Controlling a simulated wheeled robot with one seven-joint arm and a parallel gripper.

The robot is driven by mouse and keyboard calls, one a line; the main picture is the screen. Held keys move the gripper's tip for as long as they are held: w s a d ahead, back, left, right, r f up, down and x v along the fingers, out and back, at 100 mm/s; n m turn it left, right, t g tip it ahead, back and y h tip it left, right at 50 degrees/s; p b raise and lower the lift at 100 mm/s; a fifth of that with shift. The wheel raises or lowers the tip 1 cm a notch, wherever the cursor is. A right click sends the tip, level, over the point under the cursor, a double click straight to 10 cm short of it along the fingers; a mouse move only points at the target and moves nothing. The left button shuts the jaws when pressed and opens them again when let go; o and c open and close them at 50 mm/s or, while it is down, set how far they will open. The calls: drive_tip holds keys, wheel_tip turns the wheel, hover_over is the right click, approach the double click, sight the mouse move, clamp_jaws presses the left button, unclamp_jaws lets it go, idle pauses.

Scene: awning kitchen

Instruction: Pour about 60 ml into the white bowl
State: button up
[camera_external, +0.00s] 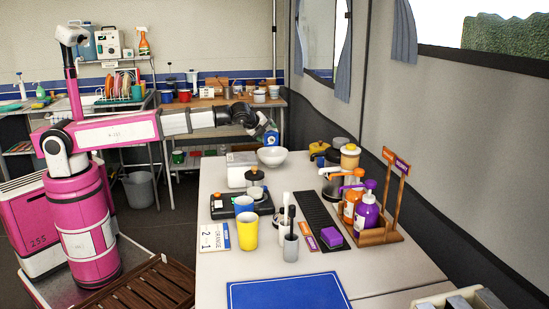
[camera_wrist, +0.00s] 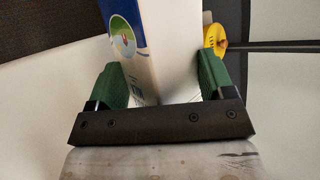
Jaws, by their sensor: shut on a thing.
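The white bowl (camera_external: 272,157) stands at the far end of the white table in the external view. My gripper (camera_external: 264,129) is above it. In the wrist view, my gripper's green-padded fingers (camera_wrist: 164,80) are shut on a white and blue carton (camera_wrist: 165,40) with a round picture on its side. The carton (camera_external: 271,138) looks small and blue in the external view, just above the bowl's far rim. Its tilt and spout are hard to make out, and no stream of liquid can be seen. The bowl's inside is too small to judge.
Nearer stand a yellow cup (camera_external: 247,231), a grey cup (camera_external: 290,248) and a purple bottle (camera_external: 366,214) on a wooden stand. A blue mat (camera_external: 288,291) lies at the front.

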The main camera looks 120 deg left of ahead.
drive_tip(key=shift+w+d+r+m+g+y, duration=0.15)
drive_tip(key=shift+d+r+m+g+y, duration=0.1)
drive_tip(key=shift+r+m+y, duration=0.15)
drive_tip(key=shift+w+d+r+m+g+y, duration=0.15)
drive_tip(key=shift+r+m+g+y, duration=0.1)
drive_tip(key=shift+y, duration=0.25)
idle(2.1)
drive_tip(key=shift+s+a+f+n+t+h, duration=0.2)
drive_tip(key=shift+f+n+h, duration=0.15)
drive_tip(key=shift+h, duration=0.1)
drive_tip(key=shift+s+a+f+n+t+h, duration=0.2)
drive_tip(key=shift+f+h, duration=0.1)
drive_tip(key=shift+h, duration=0.15)
drive_tip(key=shift+a+r+n+t+h, duration=0.15)
drive_tip(key=shift+r+n+t+h, duration=0.05)
drive_tip(key=shift+n+t+h, duration=0.25)
drive_tip(key=shift+s+a+f+n+t+h, duration=0.15)
drive_tip(key=shift+f+n+t+h, duration=0.1)
drive_tip(key=shift+f+t+h, duration=0.35)
drive_tip(key=shift+s, duration=0.1)
idle(1.1)
